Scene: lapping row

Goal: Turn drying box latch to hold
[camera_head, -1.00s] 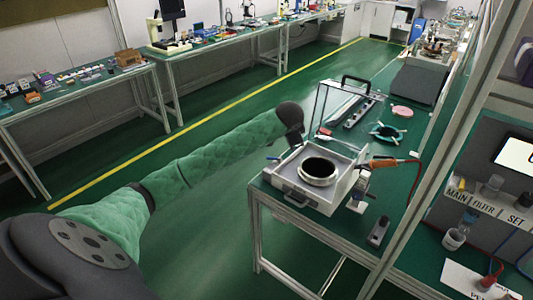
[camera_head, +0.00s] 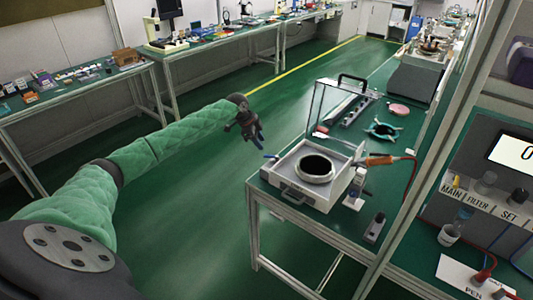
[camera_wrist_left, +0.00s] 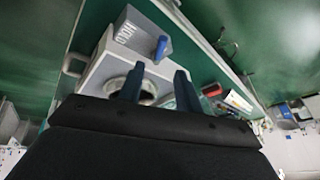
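The drying box (camera_head: 335,195) is a white box with a dark round opening, at the left end of the green bench. Its latch is a blue lever (camera_head: 270,156) at the box's far left corner. In the left wrist view the blue lever (camera_wrist_left: 161,47) stands beside a grey plate marked HOLD (camera_wrist_left: 125,32). My left gripper (camera_head: 260,145) hangs just left of the box, fingers down, apart from the latch as far as I can tell. In the left wrist view its two fingers (camera_wrist_left: 159,72) are spread and empty, with the lever just beyond them. My right gripper is not in view.
A clear panel (camera_head: 335,105) stands behind the box. An orange-handled tool (camera_head: 380,161) with a cable lies at its right. A teal ring-shaped stand (camera_head: 384,131) is farther back. A metal shelf post (camera_head: 425,170) rises at the right. The floor left of the bench is clear.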

